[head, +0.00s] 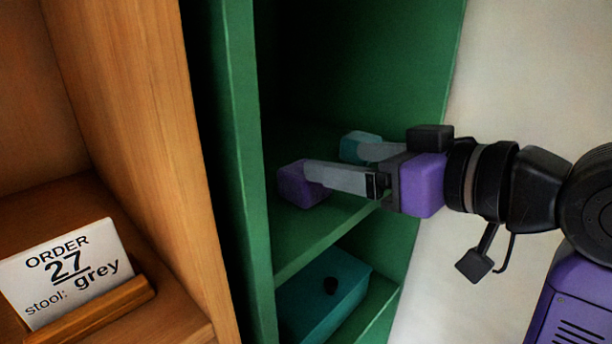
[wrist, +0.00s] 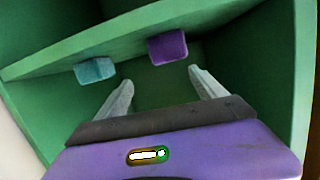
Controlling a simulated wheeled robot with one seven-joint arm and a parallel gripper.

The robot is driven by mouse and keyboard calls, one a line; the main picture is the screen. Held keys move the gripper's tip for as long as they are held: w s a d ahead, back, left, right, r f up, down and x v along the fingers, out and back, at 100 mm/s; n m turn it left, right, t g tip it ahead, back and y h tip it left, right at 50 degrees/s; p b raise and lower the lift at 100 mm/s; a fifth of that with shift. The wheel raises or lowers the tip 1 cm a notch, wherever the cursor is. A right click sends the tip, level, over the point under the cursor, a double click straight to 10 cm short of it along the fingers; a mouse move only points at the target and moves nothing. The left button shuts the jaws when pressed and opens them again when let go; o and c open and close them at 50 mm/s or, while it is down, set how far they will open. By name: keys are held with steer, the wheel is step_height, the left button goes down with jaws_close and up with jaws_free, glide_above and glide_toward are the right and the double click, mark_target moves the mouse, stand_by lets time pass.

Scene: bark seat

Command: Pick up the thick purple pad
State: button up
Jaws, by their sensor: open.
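The thick purple pad (head: 296,188) sits on the upper board of the green shelf unit. It also shows in the wrist view (wrist: 168,47), beyond my fingertips and roughly in line with the gap between them. A teal pad (head: 355,146) lies beside it; the wrist view shows this teal pad (wrist: 95,70) ahead and left of the gap. My gripper (head: 333,162) is open and empty, its two grey fingers reaching into the shelf. In the head view the near finger overlaps part of the purple pad. The wrist view (wrist: 160,80) shows the fingertips short of both pads.
The green shelf unit (head: 232,150) has an upright wall close left of the pads. A teal box (head: 318,300) with a dark knob stands in the compartment below. A wooden unit (head: 150,130) at left holds an order card (head: 66,270) reading "27, stool: grey".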

steer(key=shift+s+a+f+n+g+h, duration=0.15)
steer(key=shift+s+f+n+g, duration=0.15)
steer(key=shift+s+g, duration=0.2)
steer(key=shift+s+a+f+n+g+h, duration=0.15)
steer(key=shift+s+f+n+g, duration=0.15)
steer(key=shift+s+g, duration=0.15)
steer(key=shift+w+f, duration=0.15)
steer(key=shift+x, duration=0.95)
steer(key=p+x, duration=0.1)
steer(key=x, duration=0.1)
steer(key=p+x, duration=0.1)
steer(key=x, duration=0.1)
steer(key=shift+a+r, duration=0.25)
steer(key=shift+w+a+f, duration=0.3)
steer(key=shift+w+a, duration=0.1)
steer(key=shift+a, duration=0.05)
steer(key=c, duration=1.4)
steer(key=shift+r, duration=0.1)
step_height(320, 180, up, 20)
steer(key=b, duration=0.1)
steer(key=shift+b, duration=0.3)
